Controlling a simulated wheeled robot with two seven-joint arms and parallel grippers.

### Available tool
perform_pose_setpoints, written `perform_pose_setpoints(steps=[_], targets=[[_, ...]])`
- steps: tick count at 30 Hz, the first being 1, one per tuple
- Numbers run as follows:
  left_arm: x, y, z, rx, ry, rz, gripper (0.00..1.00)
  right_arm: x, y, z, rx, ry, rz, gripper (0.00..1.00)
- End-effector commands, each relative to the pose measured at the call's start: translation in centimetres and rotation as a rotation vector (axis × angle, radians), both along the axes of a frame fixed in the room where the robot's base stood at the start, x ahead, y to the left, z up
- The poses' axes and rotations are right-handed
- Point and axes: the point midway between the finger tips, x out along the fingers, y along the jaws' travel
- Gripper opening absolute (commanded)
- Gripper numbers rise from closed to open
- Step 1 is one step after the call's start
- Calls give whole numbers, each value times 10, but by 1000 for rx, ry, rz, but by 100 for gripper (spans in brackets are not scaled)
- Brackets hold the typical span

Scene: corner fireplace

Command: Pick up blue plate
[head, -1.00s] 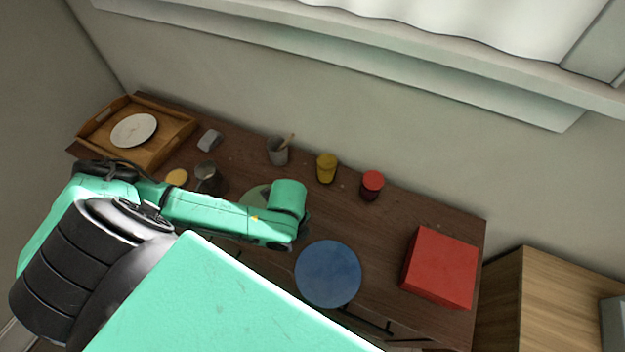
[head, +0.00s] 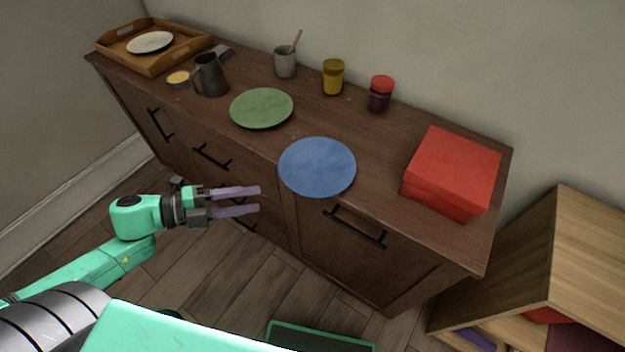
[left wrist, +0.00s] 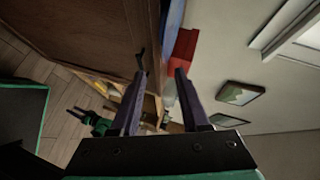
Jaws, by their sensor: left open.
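The blue plate (head: 317,167) lies flat on the dark wooden cabinet top, at its front edge, in the head view. Its near rim seems to reach slightly over that edge. My left gripper (head: 259,199) is open and empty in front of the drawers, left of the plate and lower than it. Its fingers point right, apart from the plate. In the left wrist view the open fingers (left wrist: 161,74) show nothing between them in their grasp, and a blue strip at the top looks like the plate (left wrist: 173,22) edge-on. A small green gripper, apparently my right one (left wrist: 86,112), shows there too; its opening is unclear.
A green plate (head: 261,108) lies left of the blue plate, and a red box (head: 453,172) stands right. Behind are a grey cup (head: 285,63), a yellow jar (head: 333,77) and a red-lidded jar (head: 380,94). Drawer handles (head: 342,227) stick out below the edge.

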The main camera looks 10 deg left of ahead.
Motion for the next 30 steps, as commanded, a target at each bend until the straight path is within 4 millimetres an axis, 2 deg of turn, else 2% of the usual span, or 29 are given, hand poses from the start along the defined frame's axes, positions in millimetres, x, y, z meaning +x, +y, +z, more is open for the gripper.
perform_pose_setpoints(steps=[3,6,11,21,29,30], targets=[[17,-27,-11,0,-6,-4,45,5,5,-15,8,-9,2,50],[25,-38,-13,-1,-4,0,45,5,5,-18,7,-8,2,50],[32,-48,-15,0,-3,1,45,1,0,-21,1,0,3,50],[59,-81,-21,-2,-3,3,45,-3,-4,-29,-6,6,2,50],[60,-84,-23,-1,0,1,45,-3,-5,-29,-8,7,0,50],[60,-84,-23,-1,0,1,30,-3,-5,-29,-8,7,0,50]])
